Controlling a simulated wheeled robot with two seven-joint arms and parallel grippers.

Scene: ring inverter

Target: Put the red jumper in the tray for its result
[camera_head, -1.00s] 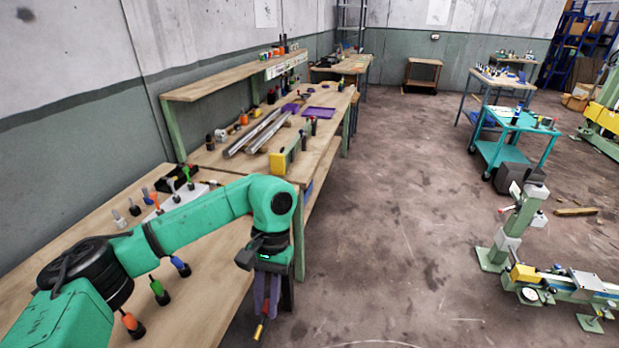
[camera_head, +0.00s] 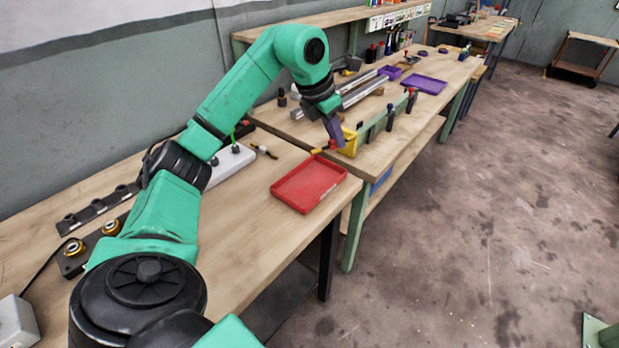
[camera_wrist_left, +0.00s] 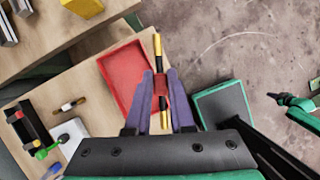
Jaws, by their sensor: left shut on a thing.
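The red jumper (camera_wrist_left: 161,84) has a red middle, dark sections and yellow ends. My left gripper (camera_wrist_left: 161,86) is shut on its middle, with the purple fingers on either side. In the head view my left gripper (camera_head: 335,138) is above the far edge of the red tray (camera_head: 300,199), with the jumper's yellow end (camera_head: 316,151) sticking out to the left. The red tray is empty and sits at the bench's right edge; it also shows in the left wrist view (camera_wrist_left: 118,82), just left of the jumper.
Another small jumper (camera_head: 264,151) lies on the bench by a white box (camera_head: 232,160) with a green lever. A yellow bin (camera_head: 349,142) stands just beyond the red tray. A purple tray (camera_head: 423,84) is farther along. Bare floor lies to the right.

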